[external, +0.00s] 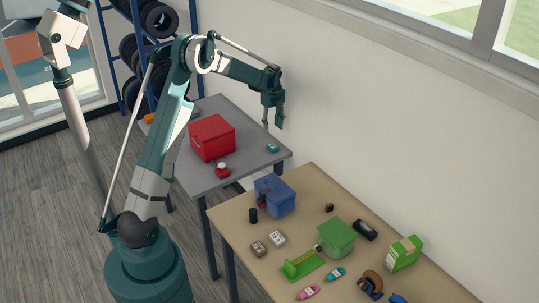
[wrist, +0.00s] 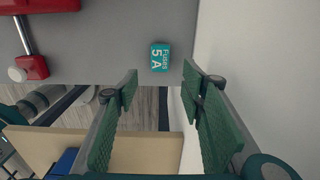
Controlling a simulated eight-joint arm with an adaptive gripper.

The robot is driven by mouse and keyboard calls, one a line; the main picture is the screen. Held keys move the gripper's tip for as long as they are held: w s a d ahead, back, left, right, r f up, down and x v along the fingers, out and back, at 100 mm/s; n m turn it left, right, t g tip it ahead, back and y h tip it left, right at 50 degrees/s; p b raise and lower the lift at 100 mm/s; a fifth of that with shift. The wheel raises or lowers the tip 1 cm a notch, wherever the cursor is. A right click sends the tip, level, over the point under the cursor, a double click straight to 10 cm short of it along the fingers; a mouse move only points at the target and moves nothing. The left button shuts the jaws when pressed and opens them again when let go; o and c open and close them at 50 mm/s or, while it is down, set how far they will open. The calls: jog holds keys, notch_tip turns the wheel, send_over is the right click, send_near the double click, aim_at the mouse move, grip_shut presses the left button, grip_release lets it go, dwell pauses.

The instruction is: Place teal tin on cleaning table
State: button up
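The teal tin (external: 272,148), a small box, lies on the grey table (external: 200,183) near its right edge. In the wrist view the tin (wrist: 160,57) shows white lettering reading "Fuses 5 A". My gripper (external: 273,124) is above the grey table, over the tin's side of it. In the wrist view my gripper (wrist: 160,80) has its two green fingers spread apart with nothing between them. The tin lies just beyond the fingertips, apart from them. I cannot tell from the frames which table is the cleaning table.
A red toolbox (external: 212,138) and a small red item (external: 222,171) stand on the grey table. The tan table (external: 240,229) holds a blue box (external: 275,196), a green box (external: 337,238) and several small items. A white wall (external: 380,100) runs close behind both tables.

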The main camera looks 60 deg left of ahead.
dwell(0.4)
jog(key=s+d+r+n+t, duration=0.1)
jog(key=s+d+r+n, duration=0.3)
jog(key=d+r, duration=0.45)
jog(key=s+d+r+n+t, duration=0.1)
jog(key=s+d+r+n, duration=0.1)
jog(key=s+d+r, duration=0.6)
jog(key=s+d+r+n+t, duration=0.15)
jog(key=s+d+r, duration=0.25)
jog(key=d+r, duration=0.4)
jog(key=s+d+f+n+t, duration=0.1)
jog(key=s+d+n, duration=0.2)
jog(key=s+d, duration=0.3)
jog(key=s+d+f+n+t, duration=0.1)
jog(key=s+d+n, duration=0.3)
jog(key=s, duration=0.8)
jog(key=s+d+f+n+t, duration=0.1)
jog(key=s+d+n, duration=0.2)
jog(key=s+d, duration=0.5)
jog(key=shift+s+d+t, duration=0.3)
jog(key=shift+s+t, duration=0.05)
jog(key=shift+s, duration=0.25)
jog(key=shift+n, duration=0.25)
